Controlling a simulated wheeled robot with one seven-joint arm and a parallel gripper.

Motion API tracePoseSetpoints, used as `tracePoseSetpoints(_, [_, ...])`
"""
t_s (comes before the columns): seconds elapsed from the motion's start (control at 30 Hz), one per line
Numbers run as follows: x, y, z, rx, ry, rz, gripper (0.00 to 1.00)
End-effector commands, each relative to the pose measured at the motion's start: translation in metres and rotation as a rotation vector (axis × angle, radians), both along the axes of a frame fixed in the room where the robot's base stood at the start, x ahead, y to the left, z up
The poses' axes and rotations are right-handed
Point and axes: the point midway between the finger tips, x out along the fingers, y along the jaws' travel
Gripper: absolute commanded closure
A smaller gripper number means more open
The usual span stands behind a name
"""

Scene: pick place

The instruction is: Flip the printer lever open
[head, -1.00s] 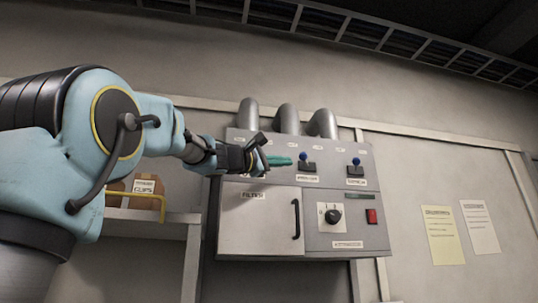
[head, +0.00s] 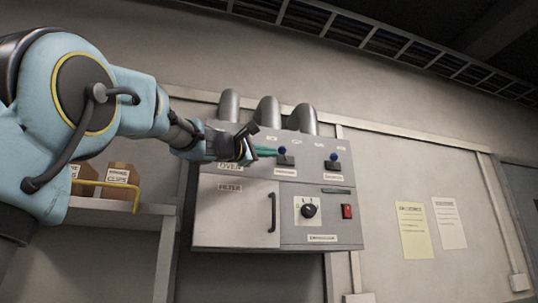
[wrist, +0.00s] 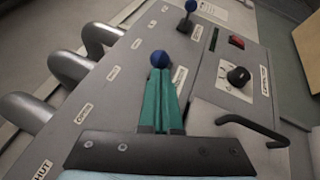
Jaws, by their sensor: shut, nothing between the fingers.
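A grey wall panel (head: 262,190) carries levers with blue ball knobs. The left visible lever (head: 284,157) stands just beyond my fingertips; its knob also shows in the wrist view (wrist: 160,59). The right lever (head: 334,162) stands clear; it also shows in the wrist view (wrist: 187,16). The labels below both are too small to read, so I cannot tell which is the printer's. My gripper (head: 276,152) has its teal fingers together and empty, tips at the left lever's knob; I cannot tell whether they touch it. My gripper hides the spot above the OVEN label (head: 230,167).
Below the levers are a FILTER door (head: 232,216) with a black handle (head: 272,213), a black dial (head: 309,210) and a red switch (head: 347,211). Pipes (head: 267,112) rise behind the panel. A shelf (head: 120,212) with boxes stands left.

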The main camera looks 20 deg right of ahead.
Motion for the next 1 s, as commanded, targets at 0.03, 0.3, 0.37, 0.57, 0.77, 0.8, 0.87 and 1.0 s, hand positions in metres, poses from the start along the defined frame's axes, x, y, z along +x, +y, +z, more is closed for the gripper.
tracePoseSetpoints(0.03, [0.0,0.0,-0.001,0.0,0.0,0.007,1.0])
tracePoseSetpoints(0.3, [-0.004,-0.003,-0.001,0.001,-0.002,0.058,1.0])
tracePoseSetpoints(0.37, [-0.005,-0.004,-0.001,0.0,-0.002,0.075,1.0])
tracePoseSetpoints(0.57, [-0.01,-0.011,-0.003,0.0,-0.002,0.07,1.0])
tracePoseSetpoints(0.77, [-0.022,-0.026,-0.002,0.0,-0.001,0.069,1.0])
tracePoseSetpoints(0.8, [-0.024,-0.03,-0.001,0.0,-0.002,0.07,1.0])
tracePoseSetpoints(0.87, [-0.026,-0.035,-0.001,0.001,-0.002,0.07,1.0])
tracePoseSetpoints(1.0, [-0.031,-0.048,0.0,0.0,-0.001,0.07,1.0])
